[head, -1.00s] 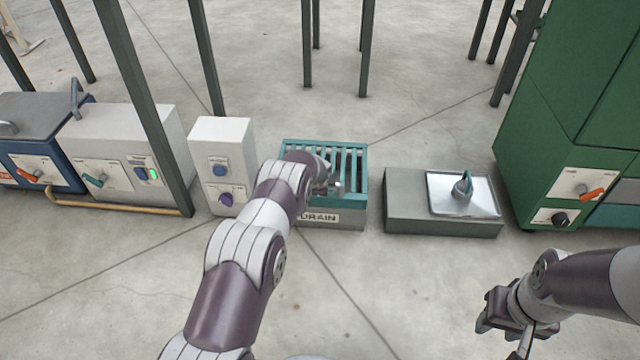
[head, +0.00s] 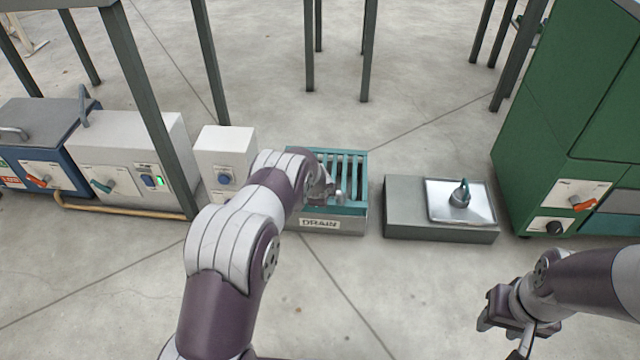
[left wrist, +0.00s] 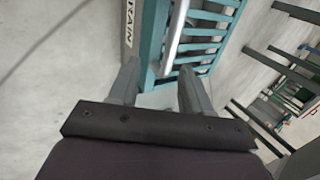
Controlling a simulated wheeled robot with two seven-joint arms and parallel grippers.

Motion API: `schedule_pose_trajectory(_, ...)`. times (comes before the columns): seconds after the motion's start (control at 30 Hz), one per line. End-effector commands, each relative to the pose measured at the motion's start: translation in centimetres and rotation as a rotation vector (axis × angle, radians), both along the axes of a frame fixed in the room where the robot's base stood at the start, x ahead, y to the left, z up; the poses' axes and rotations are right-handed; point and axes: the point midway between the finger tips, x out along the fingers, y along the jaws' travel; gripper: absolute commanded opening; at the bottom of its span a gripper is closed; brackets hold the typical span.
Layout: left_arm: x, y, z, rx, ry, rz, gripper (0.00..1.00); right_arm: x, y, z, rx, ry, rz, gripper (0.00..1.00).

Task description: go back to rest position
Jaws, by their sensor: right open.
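My left arm reaches forward over the left part of the drain box (head: 345,222), which has a teal slatted top and a "DRAIN" label. My left gripper (head: 332,190) is mostly hidden behind its own wrist in the head view. In the left wrist view, the left gripper (left wrist: 160,82) has its two fingers apart. A pale bar (left wrist: 176,38) shows beyond the fingers, over the teal slats; I cannot tell what it belongs to. My right gripper (head: 506,332) is open and empty above bare floor at the lower right.
A grey block with a metal plate and knob (head: 462,203) stands right of the drain. A green cabinet (head: 560,110) stands at the right. A white switch box (head: 222,145) and grey machine (head: 125,145) stand at the left, with dark posts around. The front floor is clear.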

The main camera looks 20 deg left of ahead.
Motion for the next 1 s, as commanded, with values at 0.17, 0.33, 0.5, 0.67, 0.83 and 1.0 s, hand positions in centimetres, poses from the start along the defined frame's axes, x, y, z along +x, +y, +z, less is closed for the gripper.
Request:
schedule_pose_trajectory(0.17, -1.2, -0.3, 2.2, 0.0, -0.002, -0.001, 0.48, 0.0, 0.0, 1.1, 0.0, 0.0, 0.0, 0.43)
schedule_pose_trajectory(0.33, -1.5, -0.4, 2.4, 0.0, -0.002, -0.001, 0.48, 0.0, 0.0, 1.1, 0.0, 0.0, 0.0, 0.43)
schedule_pose_trajectory(0.5, -1.4, -0.4, 2.4, -0.001, -0.003, -0.001, 0.48, 0.0, 0.0, 1.0, 0.0, 0.0, 0.0, 0.43)
schedule_pose_trajectory(0.67, -1.4, -0.4, 2.4, -0.001, -0.004, -0.001, 0.48, 0.0, 0.0, 1.0, 0.0, 0.0, 0.0, 0.43)
schedule_pose_trajectory(0.83, -2.9, -0.2, 1.4, -0.054, 0.03, 0.12, 0.48, 0.0, 0.0, 1.0, 0.0, 0.0, 0.0, 0.43)
schedule_pose_trajectory(1.0, -11.5, -0.6, 2.6, -0.2, 0.219, 0.52, 0.48, 0.0, 0.0, 2.0, 0.0, 0.001, 0.0, 0.43)
